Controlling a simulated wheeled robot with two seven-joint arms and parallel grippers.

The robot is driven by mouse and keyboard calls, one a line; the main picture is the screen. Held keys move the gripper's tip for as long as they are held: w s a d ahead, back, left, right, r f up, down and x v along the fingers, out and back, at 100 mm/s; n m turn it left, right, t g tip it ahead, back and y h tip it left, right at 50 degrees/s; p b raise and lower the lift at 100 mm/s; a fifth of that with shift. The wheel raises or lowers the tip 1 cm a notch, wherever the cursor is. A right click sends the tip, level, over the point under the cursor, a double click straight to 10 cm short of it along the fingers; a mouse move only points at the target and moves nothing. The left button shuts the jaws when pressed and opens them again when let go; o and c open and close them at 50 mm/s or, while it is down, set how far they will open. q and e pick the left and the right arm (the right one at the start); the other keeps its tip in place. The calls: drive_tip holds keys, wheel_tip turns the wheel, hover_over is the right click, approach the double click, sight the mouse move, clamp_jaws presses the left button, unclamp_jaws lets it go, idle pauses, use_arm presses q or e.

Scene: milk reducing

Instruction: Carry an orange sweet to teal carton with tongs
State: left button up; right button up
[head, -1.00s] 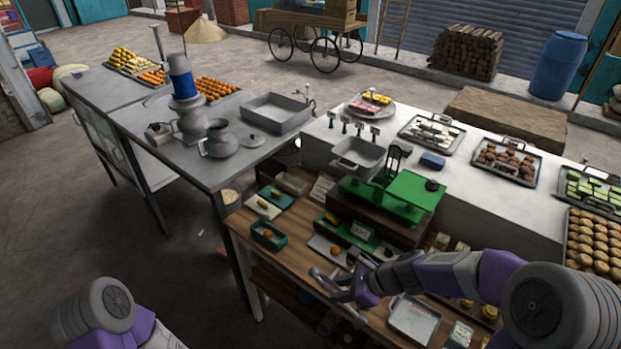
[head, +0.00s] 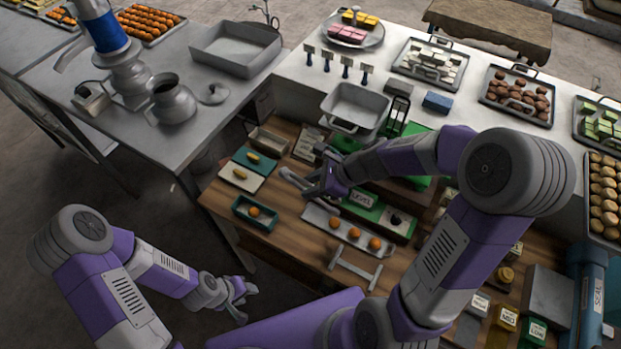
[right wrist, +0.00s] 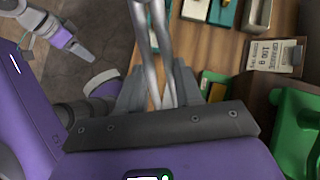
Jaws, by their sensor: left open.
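The teal carton (head: 240,215) stands near the left edge of the wooden counter, with an orange sweet (head: 253,211) inside it. Three more orange sweets (head: 354,233) sit in a row in a shallow metal tray (head: 318,214). My right gripper (head: 318,185) is behind the carton, to its right. It is shut on the silver tongs (right wrist: 150,55); they point out of the top of the right wrist view, so their tips are hidden there. My left gripper (head: 236,298) is open and empty, in front of the counter and low.
A green scale (head: 408,127) stands to the right. A grey H-shaped stand (head: 356,265) is in front of the metal tray.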

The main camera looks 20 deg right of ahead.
wheel_tip(320, 180, down, 10)
drive_tip(key=b, duration=0.9)
drive_tip(key=shift+w+b, duration=0.15)
drive_tip(key=shift+b, duration=0.15)
drive_tip(key=shift+c, duration=0.2)
drive_tip(key=c, duration=0.4)
wheel_tip(320, 180, up, 12)
drive_tip(key=p, duration=1.1)
drive_tip(key=shift+p, duration=0.35)
